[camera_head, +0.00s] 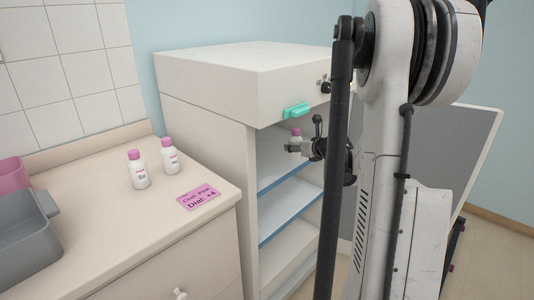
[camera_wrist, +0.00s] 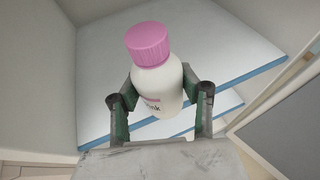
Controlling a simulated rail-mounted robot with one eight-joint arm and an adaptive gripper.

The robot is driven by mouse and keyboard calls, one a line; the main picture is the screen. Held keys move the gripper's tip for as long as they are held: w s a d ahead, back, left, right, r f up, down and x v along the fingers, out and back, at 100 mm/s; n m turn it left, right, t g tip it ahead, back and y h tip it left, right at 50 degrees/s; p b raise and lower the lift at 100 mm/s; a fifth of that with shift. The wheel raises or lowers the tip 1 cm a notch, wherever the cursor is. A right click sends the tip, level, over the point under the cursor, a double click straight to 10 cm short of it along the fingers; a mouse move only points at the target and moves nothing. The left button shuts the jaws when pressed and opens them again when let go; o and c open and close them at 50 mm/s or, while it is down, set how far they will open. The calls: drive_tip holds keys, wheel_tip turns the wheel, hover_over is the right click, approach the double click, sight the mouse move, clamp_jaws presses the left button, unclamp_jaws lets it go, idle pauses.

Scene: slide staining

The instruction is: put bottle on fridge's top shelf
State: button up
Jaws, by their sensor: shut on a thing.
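A white bottle with a pink cap (camera_wrist: 156,82) is between the fingers of my gripper (camera_wrist: 160,105), which is shut on it. The head view shows the same bottle (camera_head: 296,134) and my gripper (camera_head: 298,147) at the open front of the fridge (camera_head: 204,110), in its upper part. The top shelf (camera_head: 286,170), white with a blue front edge, lies below the gripper. In the wrist view the shelf (camera_wrist: 110,62) spreads behind and around the bottle.
Two more pink-capped bottles (camera_head: 138,170) (camera_head: 169,156) stand on the counter (camera_head: 110,225) beside a pink note (camera_head: 198,196). A grey bin (camera_head: 24,235) is at the left. The fridge's open door (camera_head: 455,150) is at the right. A lower shelf (camera_head: 290,208) looks empty.

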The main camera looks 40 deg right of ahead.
drive_tip(key=w+f, duration=0.1)
drive_tip(key=w, duration=0.3)
drive_tip(key=w+a+b, duration=0.1)
drive_tip(key=w, duration=0.3)
drive_tip(key=w+f+b, duration=0.1)
drive_tip(key=w, duration=0.3)
drive_tip(key=shift+w+a+f, duration=0.2)
drive_tip(key=shift+w+f, duration=0.15)
drive_tip(key=shift+f+b, duration=0.55)
drive_tip(key=shift+f, duration=1.4)
drive_tip(key=shift+w+f, duration=0.2)
drive_tip(key=shift+f+b, duration=0.15)
drive_tip(key=shift+b, duration=0.15)
drive_tip(key=o, duration=1.3)
drive_tip(key=shift+c, duration=0.2)
